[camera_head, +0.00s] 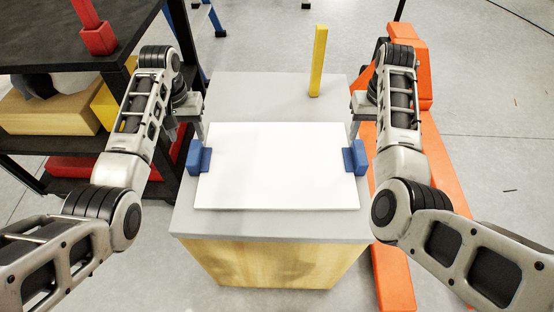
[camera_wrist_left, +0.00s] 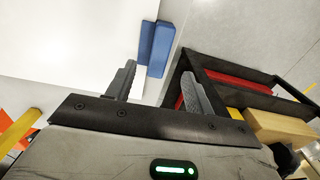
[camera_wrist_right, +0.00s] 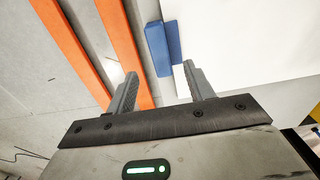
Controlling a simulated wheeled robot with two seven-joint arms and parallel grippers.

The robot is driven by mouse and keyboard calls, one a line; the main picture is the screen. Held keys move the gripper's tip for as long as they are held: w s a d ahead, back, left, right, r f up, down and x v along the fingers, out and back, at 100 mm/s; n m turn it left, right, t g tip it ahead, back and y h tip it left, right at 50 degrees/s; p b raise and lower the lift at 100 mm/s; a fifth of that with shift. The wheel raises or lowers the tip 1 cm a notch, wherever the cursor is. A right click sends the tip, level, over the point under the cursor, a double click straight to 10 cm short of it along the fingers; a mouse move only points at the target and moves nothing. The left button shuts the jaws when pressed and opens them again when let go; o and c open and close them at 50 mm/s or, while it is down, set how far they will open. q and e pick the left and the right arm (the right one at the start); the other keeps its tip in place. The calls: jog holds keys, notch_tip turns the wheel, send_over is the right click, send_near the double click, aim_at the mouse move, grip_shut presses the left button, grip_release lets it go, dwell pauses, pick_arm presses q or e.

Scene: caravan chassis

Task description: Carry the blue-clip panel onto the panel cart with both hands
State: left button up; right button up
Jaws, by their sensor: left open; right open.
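The white panel (camera_head: 277,165) lies flat on a grey-topped block with wooden sides (camera_head: 270,96). A blue clip (camera_head: 198,157) is on its left edge and another blue clip (camera_head: 355,158) is on its right edge. My left gripper (camera_head: 190,130) is open just behind the left clip; in the left wrist view that clip (camera_wrist_left: 156,45) lies just beyond the fingertips. My right gripper (camera_head: 358,130) is open just behind the right clip; in the right wrist view that clip (camera_wrist_right: 162,47) lies just beyond the fingertips. Neither gripper holds anything. I cannot identify the panel cart with certainty.
A yellow post (camera_head: 318,62) stands at the back right of the grey top. An orange pallet-truck-like frame (camera_head: 444,165) runs along the right side. A dark shelf unit (camera_head: 60,50) with red, yellow and wooden items stands at the left. Open floor (camera_head: 500,120) lies further right.

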aim_at(193, 151)
pick_arm(q)
notch_tip(193, 151, down, 8)
jog(key=shift+f, duration=0.15)
pick_arm(e)
notch_tip(193, 151, down, 8)
jog(key=shift+f, duration=0.2)
pick_arm(q)
grip_shut()
pick_arm(e)
grip_shut()
jog(key=shift+r, duration=0.1)
